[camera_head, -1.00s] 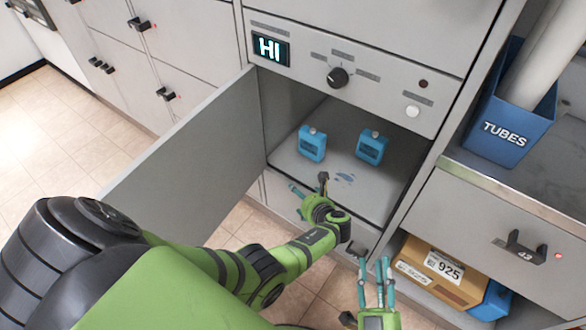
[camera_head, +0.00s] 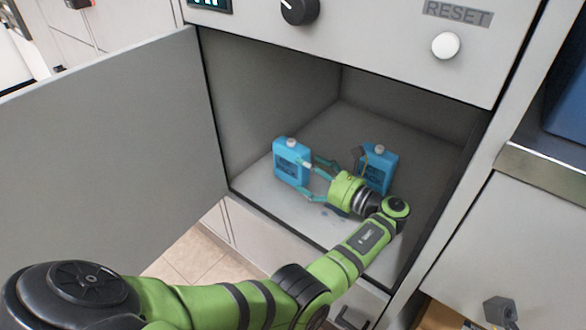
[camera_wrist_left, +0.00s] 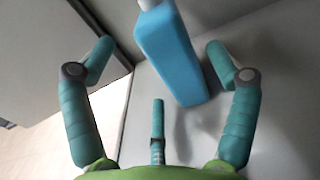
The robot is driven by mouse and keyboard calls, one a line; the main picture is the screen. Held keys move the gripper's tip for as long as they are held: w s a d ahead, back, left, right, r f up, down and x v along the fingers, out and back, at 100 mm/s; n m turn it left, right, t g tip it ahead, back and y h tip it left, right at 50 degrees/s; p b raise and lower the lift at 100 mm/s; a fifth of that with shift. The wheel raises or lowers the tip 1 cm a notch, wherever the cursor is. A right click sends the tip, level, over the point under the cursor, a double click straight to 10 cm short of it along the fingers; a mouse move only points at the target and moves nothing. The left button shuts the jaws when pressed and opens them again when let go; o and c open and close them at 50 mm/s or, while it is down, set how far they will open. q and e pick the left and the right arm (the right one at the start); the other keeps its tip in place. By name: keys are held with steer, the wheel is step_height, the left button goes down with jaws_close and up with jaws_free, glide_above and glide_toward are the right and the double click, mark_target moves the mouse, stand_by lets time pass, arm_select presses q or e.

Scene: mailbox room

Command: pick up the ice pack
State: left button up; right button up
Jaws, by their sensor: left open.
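Two blue ice packs with pale caps stand upright inside the open compartment. The left ice pack (camera_head: 291,163) is directly in front of my left gripper (camera_head: 309,178), which reaches in from the right with its teal fingers spread. The right ice pack (camera_head: 381,170) stands behind my left wrist and is partly hidden by it. In the left wrist view, one blue ice pack (camera_wrist_left: 172,55) lies ahead between the open fingers of the left gripper (camera_wrist_left: 160,72), with visible gaps at the sides. The jaws hold nothing. My right gripper is not in view.
The open compartment door (camera_head: 110,150) stands to the left of the arm. The compartment floor (camera_head: 255,185) is bare at the front left. Above are a dark knob (camera_head: 299,10) and a white reset button (camera_head: 445,46). A metal ledge (camera_head: 545,165) is at the right.

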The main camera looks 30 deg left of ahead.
mark_target(289, 159)
arm_select(q)
steer(key=a, duration=0.2)
steer(key=a+b, duration=0.2)
steer(key=a, duration=0.1)
steer(key=shift+w+a+f, duration=0.1)
steer(key=shift+w+a, duration=0.2)
steer(key=shift+w, duration=0.1)
steer(key=shift+a, duration=0.5)
steer(key=shift+w, duration=0.1)
steer(key=c, duration=1.6)
